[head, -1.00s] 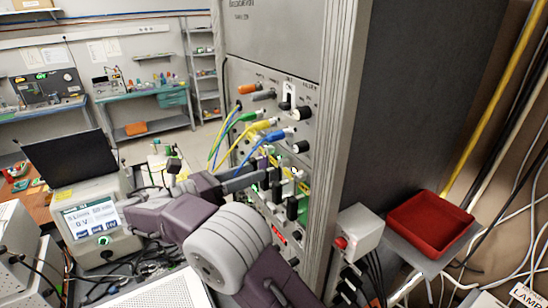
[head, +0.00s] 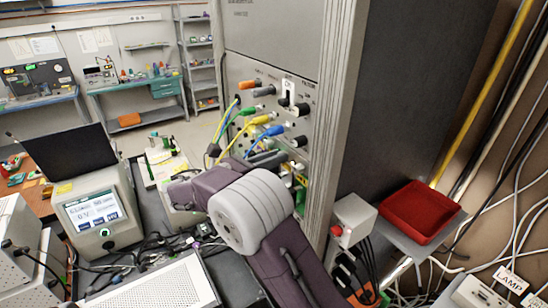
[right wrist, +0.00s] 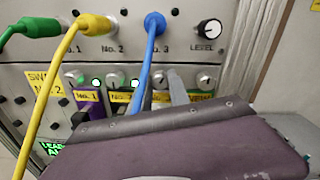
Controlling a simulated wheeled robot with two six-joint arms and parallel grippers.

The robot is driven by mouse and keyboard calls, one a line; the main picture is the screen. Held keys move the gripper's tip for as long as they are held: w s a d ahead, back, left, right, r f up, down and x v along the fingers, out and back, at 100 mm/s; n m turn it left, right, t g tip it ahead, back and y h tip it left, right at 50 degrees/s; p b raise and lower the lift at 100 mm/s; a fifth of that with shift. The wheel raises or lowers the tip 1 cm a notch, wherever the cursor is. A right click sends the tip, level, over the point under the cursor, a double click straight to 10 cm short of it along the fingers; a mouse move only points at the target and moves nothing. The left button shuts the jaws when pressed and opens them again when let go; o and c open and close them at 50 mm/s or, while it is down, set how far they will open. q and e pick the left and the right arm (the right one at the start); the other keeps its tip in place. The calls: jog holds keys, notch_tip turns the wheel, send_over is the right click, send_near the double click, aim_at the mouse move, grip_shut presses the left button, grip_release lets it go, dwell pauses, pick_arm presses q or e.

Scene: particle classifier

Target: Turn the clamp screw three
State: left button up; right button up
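In the right wrist view a row of small round clamp screws sits on the grey panel under the cable sockets, above yellow number labels. Clamp screw three (right wrist: 158,78) is beside the blue cable, above the No. 3 label (right wrist: 160,97). A grey finger of my right gripper (right wrist: 177,88) is close to its right side; contact cannot be told. My wrist housing hides the lower panel. In the head view my right gripper (head: 266,158) is at the panel, below the blue plug; the screw is hidden there. Its finger gap is unclear. My left gripper is out of view.
Green, yellow and blue cables (head: 262,134) hang in front of the panel, close to my right gripper. A grey box with a red button (head: 337,231) and a red tray (head: 420,212) stand right of the cabinet. A display instrument (head: 95,213) stands left.

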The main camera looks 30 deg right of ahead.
grip_shut()
